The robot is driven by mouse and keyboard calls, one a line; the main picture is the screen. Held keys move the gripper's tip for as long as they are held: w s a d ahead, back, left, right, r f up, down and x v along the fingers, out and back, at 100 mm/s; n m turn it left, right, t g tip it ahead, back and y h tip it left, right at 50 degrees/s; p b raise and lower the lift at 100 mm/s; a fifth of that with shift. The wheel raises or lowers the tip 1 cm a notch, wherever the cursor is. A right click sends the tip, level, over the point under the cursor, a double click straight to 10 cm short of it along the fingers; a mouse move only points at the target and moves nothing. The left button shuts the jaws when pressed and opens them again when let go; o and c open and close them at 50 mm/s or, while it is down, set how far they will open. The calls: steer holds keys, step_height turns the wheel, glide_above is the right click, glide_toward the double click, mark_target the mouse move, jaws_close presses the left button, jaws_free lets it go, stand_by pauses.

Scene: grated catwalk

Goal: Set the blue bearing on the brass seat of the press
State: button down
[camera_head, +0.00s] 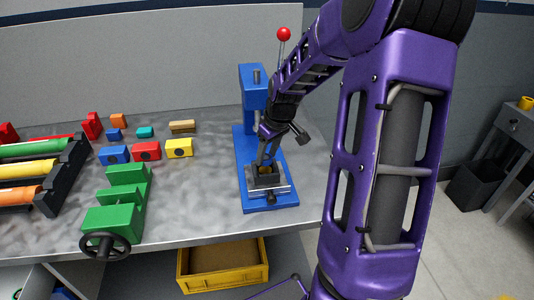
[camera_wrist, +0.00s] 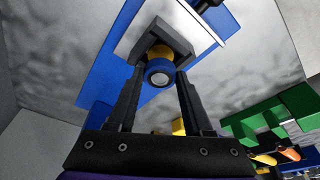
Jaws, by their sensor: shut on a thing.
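The blue press (camera_head: 245,160) stands on the bench, with a red-knobbed lever (camera_head: 284,35). A dark grey block (camera_head: 267,182) is on its base; it also shows in the wrist view (camera_wrist: 177,42). The brass seat (camera_wrist: 158,52) shows yellow in that block. The blue bearing (camera_wrist: 158,66), a ring with a pale centre, is between the fingertips of my gripper (camera_wrist: 158,74), right at the brass seat. I cannot tell whether it touches the seat. My gripper (camera_head: 265,163) is shut on the bearing and points down over the block. The bearing is hidden in the head view.
A green vise (camera_head: 116,205) stands left of the press. Blue (camera_head: 113,155), red (camera_head: 146,151) and yellow (camera_head: 179,148) blocks lie behind it. A rack with coloured rolls (camera_head: 62,175) is at far left. A yellow crate (camera_head: 222,265) is below the bench.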

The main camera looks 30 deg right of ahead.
steer(key=shift+f, duration=0.1)
steer(key=shift+f+b, duration=0.8)
steer(key=shift+f, duration=0.35)
jaws_free()
steer(key=shift+r+p, duration=1.2)
steer(key=shift+r, duration=2.85)
